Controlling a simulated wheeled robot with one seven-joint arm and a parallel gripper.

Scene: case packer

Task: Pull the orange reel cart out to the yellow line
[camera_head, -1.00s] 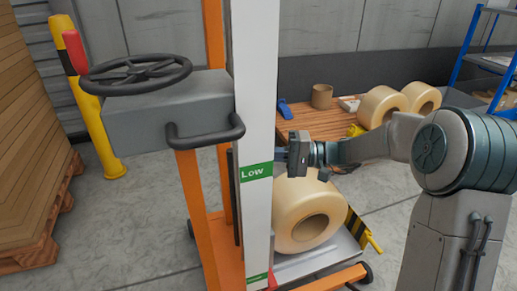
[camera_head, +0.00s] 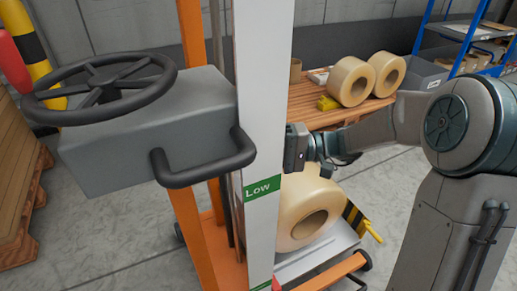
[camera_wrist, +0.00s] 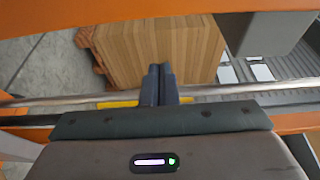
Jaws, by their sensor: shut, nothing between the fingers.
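The orange reel cart (camera_head: 190,225) stands close in front of me in the head view, upright. It has a grey box with a black handwheel (camera_head: 100,88), a dark bar handle (camera_head: 203,168), and a white mast panel with a green "Low" label. A large cream reel (camera_head: 305,212) rests on its low platform, partly hidden by the panel. My gripper (camera_head: 299,149) is just right of the panel, above the reel. In the wrist view its fingers (camera_wrist: 160,85) are shut and empty, overlapping a metal rod (camera_wrist: 240,90) between orange bars. I cannot tell whether they touch it. I cannot make out the yellow line.
A wooden table (camera_head: 310,108) with more reels stands behind the cart. A blue shelf rack (camera_head: 432,45) is at the back right. A pallet of cardboard (camera_head: 20,185) and a yellow-black post (camera_head: 22,30) are at left. Grey floor shows between the pallet and cart.

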